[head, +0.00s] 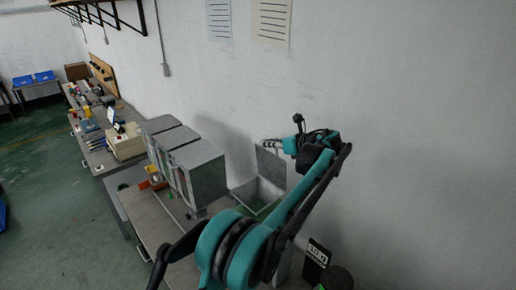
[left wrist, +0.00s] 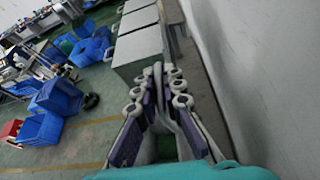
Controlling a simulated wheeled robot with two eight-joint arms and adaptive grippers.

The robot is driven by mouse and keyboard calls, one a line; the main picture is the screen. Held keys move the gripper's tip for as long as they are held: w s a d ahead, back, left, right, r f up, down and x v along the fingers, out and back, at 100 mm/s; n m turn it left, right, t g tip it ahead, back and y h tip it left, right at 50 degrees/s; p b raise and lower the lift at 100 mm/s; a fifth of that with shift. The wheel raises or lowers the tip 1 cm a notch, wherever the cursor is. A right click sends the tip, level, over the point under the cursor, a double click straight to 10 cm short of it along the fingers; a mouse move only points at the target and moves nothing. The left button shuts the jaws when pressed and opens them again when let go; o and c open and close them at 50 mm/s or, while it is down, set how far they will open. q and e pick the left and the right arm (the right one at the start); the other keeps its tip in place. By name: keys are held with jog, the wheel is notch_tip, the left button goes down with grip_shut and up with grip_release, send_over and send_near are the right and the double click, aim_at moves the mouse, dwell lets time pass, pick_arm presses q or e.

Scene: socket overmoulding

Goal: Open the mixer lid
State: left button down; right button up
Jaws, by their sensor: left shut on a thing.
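The mixer (head: 243,190) is a grey, open-topped box against the wall, just right of the grey cabinets. Its lid (head: 270,166) is a flat grey plate standing steeply upright at the wall side. My left gripper (head: 269,143) is at the top edge of the lid, with my teal arm reaching up to it from below. In the left wrist view its fingers (left wrist: 159,82) are closed together on a thin grey part, which I take to be the lid's edge. The contact is partly hidden by the fingers. My right gripper is not in view.
Grey cabinets (head: 188,165) stand close to the left of the mixer. A workbench with a cream device (head: 124,142) and small items runs beyond them. The white wall (head: 400,100) is close on the right. Blue crates (left wrist: 57,96) stand on the green floor.

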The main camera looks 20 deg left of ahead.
pick_arm(q)
jog(key=w+d+m+p, duration=0.1)
jog(key=w+d+p, duration=0.2)
jog(key=w, duration=0.2)
jog(key=shift+w+f+g+y, duration=0.15)
jog(key=shift+g+y, duration=0.15)
jog(key=shift+g, duration=0.1)
jog(key=shift+d, duration=0.1)
jog(key=c, duration=1.6)
grip_release()
jog(key=shift+c, duration=0.2)
jog(key=v, duration=1.2)
jog(key=shift+f, duration=0.1)
